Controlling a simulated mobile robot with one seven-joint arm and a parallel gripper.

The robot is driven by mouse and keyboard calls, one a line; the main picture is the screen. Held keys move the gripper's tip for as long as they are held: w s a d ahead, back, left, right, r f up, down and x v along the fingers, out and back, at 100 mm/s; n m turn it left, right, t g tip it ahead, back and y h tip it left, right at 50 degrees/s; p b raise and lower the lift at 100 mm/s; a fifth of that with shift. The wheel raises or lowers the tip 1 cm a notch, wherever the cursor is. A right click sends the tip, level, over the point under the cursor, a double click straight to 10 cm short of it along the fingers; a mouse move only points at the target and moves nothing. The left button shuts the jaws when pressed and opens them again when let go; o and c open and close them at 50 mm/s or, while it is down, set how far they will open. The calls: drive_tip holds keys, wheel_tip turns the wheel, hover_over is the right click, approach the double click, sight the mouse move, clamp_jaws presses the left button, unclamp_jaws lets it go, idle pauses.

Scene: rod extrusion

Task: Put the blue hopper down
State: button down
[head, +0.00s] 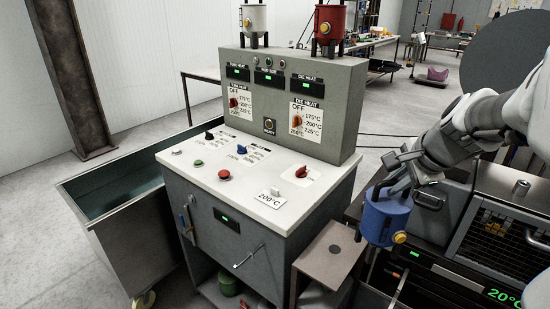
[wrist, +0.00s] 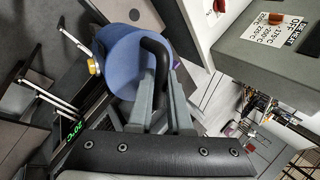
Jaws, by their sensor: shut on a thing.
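The blue hopper (head: 384,221) hangs roughly upright at the right in the head view, with an orange-yellow knob low on its front. My gripper (head: 400,188) is above it, shut on its dark handle. In the wrist view the hopper (wrist: 125,62) fills the upper middle, and my gripper's grey fingers (wrist: 162,88) close around the black curved handle. The fingers' exact contact is partly hidden by the handle. The hopper is in front of the black machine's edge; I cannot tell whether its underside touches anything.
A small stand (head: 318,262) with a brownish top and a dark round spot is left of the hopper. The control console (head: 225,184) stands further left, with white and red hoppers (head: 329,22) on top. A black machine (head: 480,262) with a green display is at right.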

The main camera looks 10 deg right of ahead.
drive_tip(key=shift+w+r, duration=0.1)
drive_tip(key=shift+w, duration=0.2)
drive_tip(key=shift+w+a+f, duration=0.1)
drive_tip(key=shift+w+f, duration=0.1)
drive_tip(key=shift+w, duration=0.05)
drive_tip(key=w+a+f+b, duration=0.2)
drive_tip(key=w+a+f, duration=0.4)
drive_tip(key=w+f, duration=0.3)
drive_tip(key=shift+a+f, duration=0.2)
drive_tip(key=shift+f, duration=0.55)
drive_tip(key=shift+f, duration=0.15)
drive_tip(key=c, duration=0.8)
unclamp_jaws()
drive_tip(key=shift+s, duration=0.15)
drive_tip(key=shift+c, duration=0.2)
